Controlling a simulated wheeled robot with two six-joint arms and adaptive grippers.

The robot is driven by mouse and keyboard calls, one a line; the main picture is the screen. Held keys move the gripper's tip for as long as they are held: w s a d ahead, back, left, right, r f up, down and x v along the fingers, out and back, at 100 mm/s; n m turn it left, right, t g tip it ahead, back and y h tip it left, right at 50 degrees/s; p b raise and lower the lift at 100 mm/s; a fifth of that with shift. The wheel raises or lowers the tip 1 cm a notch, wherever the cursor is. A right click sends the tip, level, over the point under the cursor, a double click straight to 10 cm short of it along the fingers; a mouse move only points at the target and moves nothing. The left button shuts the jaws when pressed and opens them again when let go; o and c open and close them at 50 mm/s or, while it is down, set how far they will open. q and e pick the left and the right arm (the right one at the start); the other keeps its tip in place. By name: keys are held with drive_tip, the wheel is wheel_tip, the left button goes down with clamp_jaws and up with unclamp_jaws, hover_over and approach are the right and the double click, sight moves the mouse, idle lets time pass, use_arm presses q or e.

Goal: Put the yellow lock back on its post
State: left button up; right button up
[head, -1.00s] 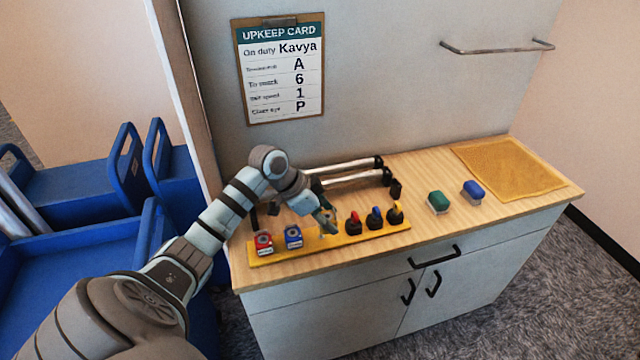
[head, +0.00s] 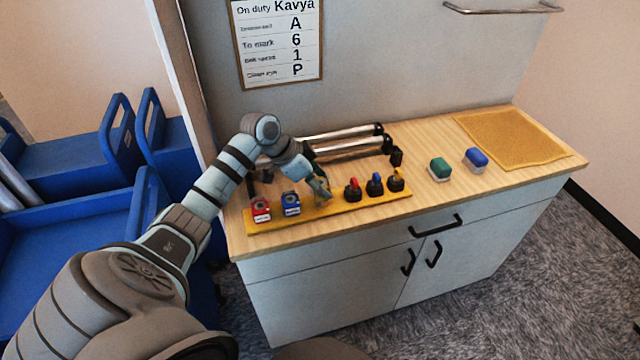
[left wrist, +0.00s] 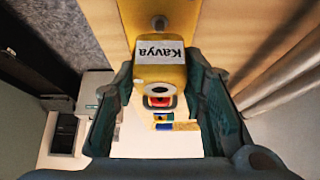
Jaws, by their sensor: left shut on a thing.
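My left gripper (head: 322,190) is shut on the yellow lock, over the yellow board (head: 345,205) on the counter. In the left wrist view the yellow lock (left wrist: 158,74) sits between the two teal fingers (left wrist: 158,100), with a white "Kavya" label and a dark round opening. In the head view the fingers mostly hide the lock, and I cannot tell whether it touches the board or a post. A red lock (head: 261,210) and a blue lock (head: 291,203) stand on the board to its left. My right gripper is not in view.
Rollers (head: 345,140) lie behind. The counter's front strip is clear.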

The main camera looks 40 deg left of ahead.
use_arm(q)
drive_tip(key=shift+f, duration=0.2)
drive_tip(key=shift+f+b, duration=0.45)
drive_tip(key=shift+f, duration=0.9)
drive_tip(key=shift+f, duration=0.25)
drive_tip(key=o, duration=1.3)
drive_tip(key=v, duration=1.1)
drive_tip(key=shift+a, duration=0.15)
drive_tip(key=shift+s+r, duration=0.3)
drive_tip(key=shift+r, duration=0.15)
drive_tip(key=shift+w, duration=0.1)
